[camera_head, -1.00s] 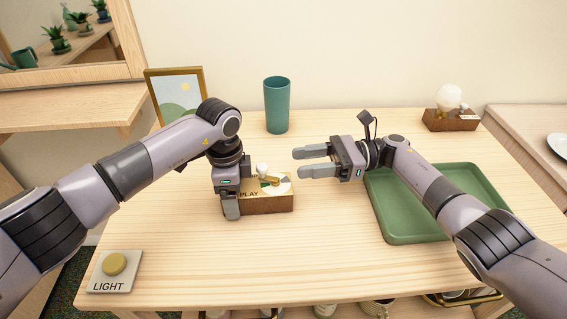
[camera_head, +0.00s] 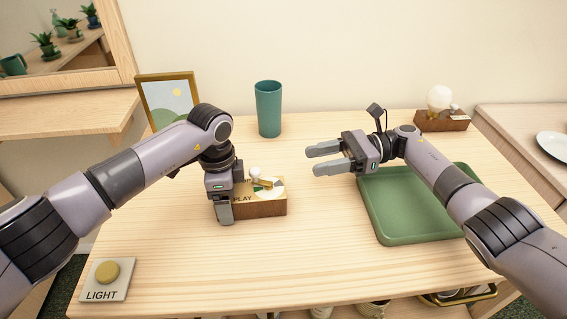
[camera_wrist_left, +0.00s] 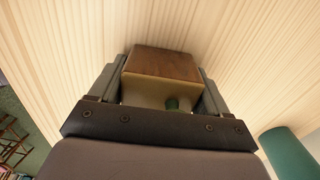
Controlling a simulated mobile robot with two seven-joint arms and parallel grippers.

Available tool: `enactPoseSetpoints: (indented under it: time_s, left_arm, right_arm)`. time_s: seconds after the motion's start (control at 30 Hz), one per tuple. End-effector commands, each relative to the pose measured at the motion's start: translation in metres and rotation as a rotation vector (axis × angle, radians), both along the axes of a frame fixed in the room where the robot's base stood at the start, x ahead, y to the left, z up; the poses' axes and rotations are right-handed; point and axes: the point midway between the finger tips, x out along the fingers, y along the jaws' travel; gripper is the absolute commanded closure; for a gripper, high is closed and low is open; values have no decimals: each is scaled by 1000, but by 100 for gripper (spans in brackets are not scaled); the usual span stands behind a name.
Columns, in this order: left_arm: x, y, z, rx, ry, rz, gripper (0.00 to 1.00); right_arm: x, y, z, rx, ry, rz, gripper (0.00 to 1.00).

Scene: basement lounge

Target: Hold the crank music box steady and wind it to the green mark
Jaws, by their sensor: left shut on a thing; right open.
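The crank music box (camera_head: 268,209) is a small wooden box with a pale top marked PLAY and a dial with a coloured patch. A crank with a white knob (camera_head: 255,173) stands on top. My left gripper (camera_head: 224,208) is shut on the box's left part, and the box rests on the table. The left gripper hides part of the lettering.
A green tray (camera_head: 385,232) lies under my right arm. A teal cup (camera_head: 268,110) and a framed picture (camera_head: 170,100) stand at the back. A lamp on a wooden base (camera_head: 440,122) is at the back right, a LIGHT button (camera_head: 107,273) at the front left. The front middle is clear.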

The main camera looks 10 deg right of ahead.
Motion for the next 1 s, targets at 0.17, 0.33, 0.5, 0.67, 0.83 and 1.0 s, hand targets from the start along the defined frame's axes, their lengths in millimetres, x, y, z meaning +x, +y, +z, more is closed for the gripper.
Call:
enactPoseSetpoints:
  time_s: [0.17, 0.33, 0.5, 0.67, 0.83, 1.0]
  left_arm:
    - [0, 0, 1, -1, -1, 0, 68]
    - [0, 0, 1, -1, -1, 0, 68]
    - [0, 0, 1, -1, -1, 0, 68]
    - [0, 0, 1, -1, -1, 0, 68]
    - [0, 0, 1, -1, -1, 0, 68]
    - [0, 0, 1, -1, -1, 0, 68]
  right_arm:
    - [-1, 2, 16, -120, -6, 0, 50]
    - [-3, 4, 30, -222, -13, -25, 50]
    - [-6, 6, 40, -286, -23, -52, 50]
    - [-7, 8, 45, -311, -28, -66, 50]
    - [-7, 23, 39, -314, -27, -66, 50]
    - [-8, 54, 27, -312, -26, -64, 50]
